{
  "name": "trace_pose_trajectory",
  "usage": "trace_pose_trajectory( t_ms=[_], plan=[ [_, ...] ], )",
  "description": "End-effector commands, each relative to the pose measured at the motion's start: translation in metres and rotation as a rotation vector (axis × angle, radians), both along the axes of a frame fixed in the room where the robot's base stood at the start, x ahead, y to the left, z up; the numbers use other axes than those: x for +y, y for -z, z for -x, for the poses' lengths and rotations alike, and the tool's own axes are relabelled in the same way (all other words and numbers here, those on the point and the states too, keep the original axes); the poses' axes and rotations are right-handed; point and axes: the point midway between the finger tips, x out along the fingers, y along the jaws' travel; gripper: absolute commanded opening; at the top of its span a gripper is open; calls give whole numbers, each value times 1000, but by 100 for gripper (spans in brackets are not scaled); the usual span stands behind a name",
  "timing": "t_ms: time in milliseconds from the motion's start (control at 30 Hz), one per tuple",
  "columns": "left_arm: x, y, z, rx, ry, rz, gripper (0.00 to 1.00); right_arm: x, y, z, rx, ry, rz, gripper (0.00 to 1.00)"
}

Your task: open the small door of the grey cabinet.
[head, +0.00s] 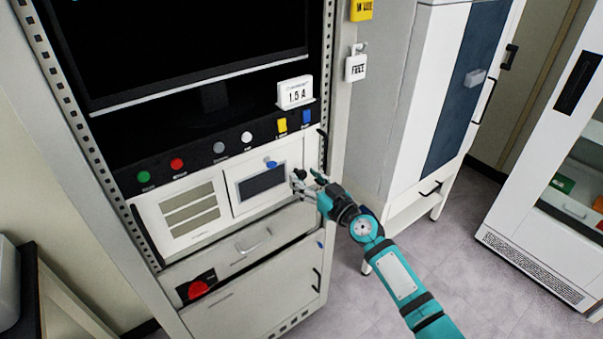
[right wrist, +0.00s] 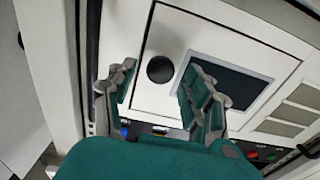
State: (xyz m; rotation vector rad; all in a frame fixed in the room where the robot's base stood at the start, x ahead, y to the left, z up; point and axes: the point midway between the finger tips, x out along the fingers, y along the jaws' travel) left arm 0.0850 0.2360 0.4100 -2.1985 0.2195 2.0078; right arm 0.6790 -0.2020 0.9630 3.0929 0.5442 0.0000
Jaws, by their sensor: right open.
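The grey cabinet (head: 338,110) stands at the left of the head view. Its small door is a white panel (head: 237,209) with a dark window (head: 262,184), and it looks closed. The small door also shows in the right wrist view (right wrist: 187,30), turned over, with a round black knob (right wrist: 160,69). My right gripper (head: 302,183) is in front of the door's right side, and hides the knob in the head view. In the right wrist view the open gripper (right wrist: 158,92) has its fingers on either side of the knob. Contact cannot be told. My left gripper is out of view.
A row of coloured buttons (head: 177,164) runs above the small door. Below it are a drawer with a handle (head: 254,246) and a red rotary switch (head: 198,289). A white cabinet (head: 409,115) stands to the right, with clear floor (head: 440,255) in front.

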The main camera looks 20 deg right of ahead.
Motion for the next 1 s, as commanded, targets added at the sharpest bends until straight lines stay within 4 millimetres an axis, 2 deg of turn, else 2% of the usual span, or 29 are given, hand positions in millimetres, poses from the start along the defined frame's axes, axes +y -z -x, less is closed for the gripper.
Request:
trace_pose_trajectory(
  t_ms=[33, 200, 533, 900, 933, 1000],
  plan=[
    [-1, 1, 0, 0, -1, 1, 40, 3, 0, -8, 0, 0, -3, 52],
    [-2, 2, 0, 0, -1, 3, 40, 7, 0, -21, 0, 0, -1, 52],
    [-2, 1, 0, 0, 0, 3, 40, 8, 1, -23, 0, 0, -1, 52],
    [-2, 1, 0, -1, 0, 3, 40, 8, 1, -23, 0, 1, -1, 3],
    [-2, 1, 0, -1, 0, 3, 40, 8, 1, -23, 0, 1, -1, 0],
    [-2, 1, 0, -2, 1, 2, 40, 8, 1, -23, 0, 1, -1, 0]
  ],
)
